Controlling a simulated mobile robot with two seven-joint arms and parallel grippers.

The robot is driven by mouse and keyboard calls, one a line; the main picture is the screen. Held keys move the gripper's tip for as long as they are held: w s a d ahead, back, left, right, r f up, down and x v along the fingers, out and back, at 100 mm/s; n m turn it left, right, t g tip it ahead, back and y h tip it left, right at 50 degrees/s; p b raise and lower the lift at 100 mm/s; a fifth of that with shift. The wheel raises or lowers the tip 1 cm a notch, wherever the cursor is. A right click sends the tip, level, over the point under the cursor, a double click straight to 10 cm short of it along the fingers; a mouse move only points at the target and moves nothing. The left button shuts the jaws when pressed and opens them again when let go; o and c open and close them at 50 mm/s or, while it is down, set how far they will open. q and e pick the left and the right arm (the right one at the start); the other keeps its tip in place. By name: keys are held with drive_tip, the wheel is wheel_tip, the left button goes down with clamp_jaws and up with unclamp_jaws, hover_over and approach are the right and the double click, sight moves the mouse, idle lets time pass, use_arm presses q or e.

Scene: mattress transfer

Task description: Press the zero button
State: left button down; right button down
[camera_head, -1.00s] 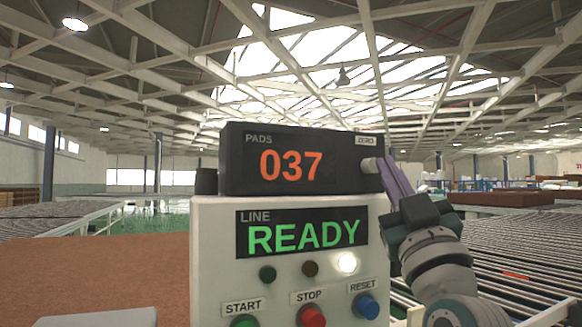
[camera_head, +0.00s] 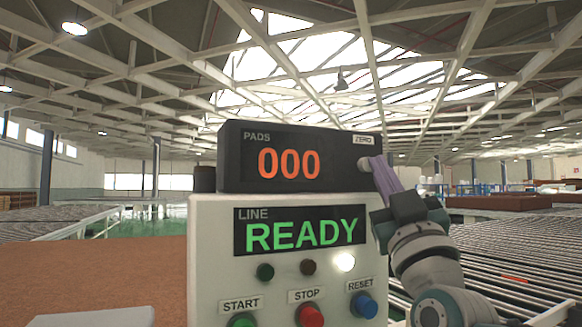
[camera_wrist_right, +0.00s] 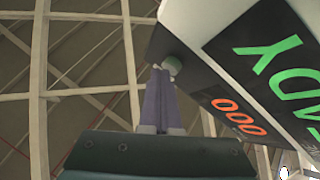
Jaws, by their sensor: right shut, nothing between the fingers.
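The dark counter box (camera_head: 292,182) marked PADS stands on top of the light control cabinet (camera_head: 205,240) and reads 000 in orange. A ZERO label is at its upper right. The round, pale zero button (camera_head: 364,166) sits just below that label, partly hidden by my fingers. It also shows in the right wrist view (camera_wrist_right: 173,66). My right gripper (camera_head: 376,160) is shut and empty, with its purple fingertips at the button. In the wrist view the fingertips (camera_wrist_right: 161,70) appear to touch the button's edge. My left gripper is not in view.
The cabinet's screen (camera_head: 300,232) reads LINE READY, with a lit white lamp (camera_head: 344,262) below. START, STOP (camera_head: 310,314) and RESET (camera_head: 363,305) buttons are lower down. A roller conveyor (camera_head: 520,255) lies to the right and a brown surface (camera_head: 90,260) to the left.

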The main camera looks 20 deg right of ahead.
drive_tip(key=shift+w, duration=0.2)
idle(0.4)
drive_tip(key=shift+s+p, duration=1)
drive_tip(key=shift+s, duration=0.25)
